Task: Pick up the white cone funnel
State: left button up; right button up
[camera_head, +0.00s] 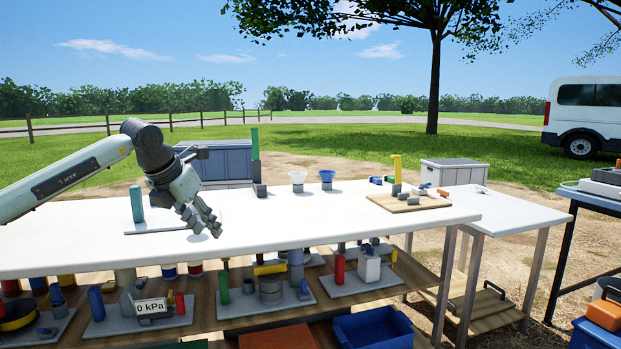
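The white cone funnel (298,177) stands upright at the back of the white table, left of a blue funnel (327,175). My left gripper (206,228) is low over the table, to the left of and nearer than the white funnel, and apart from it. Its fingers point down and to the right; they look parted, with nothing seen between them. My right gripper is not in view.
A green post (255,155) stands left of the funnels. A wooden board (408,201) with a yellow post and small parts lies at the right. A white plate with a green cylinder (137,203) sits at the left. The table's front middle is clear.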

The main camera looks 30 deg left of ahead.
aim_at(298, 177)
jog(key=i, duration=1.6)
jog(key=i+l+u, duration=0.1)
jog(key=i+u, duration=0.2)
jog(key=i, duration=0.2)
jog(key=i+l+u, duration=0.25)
jog(key=i, duration=0.25)
jog(key=i+j, duration=0.05)
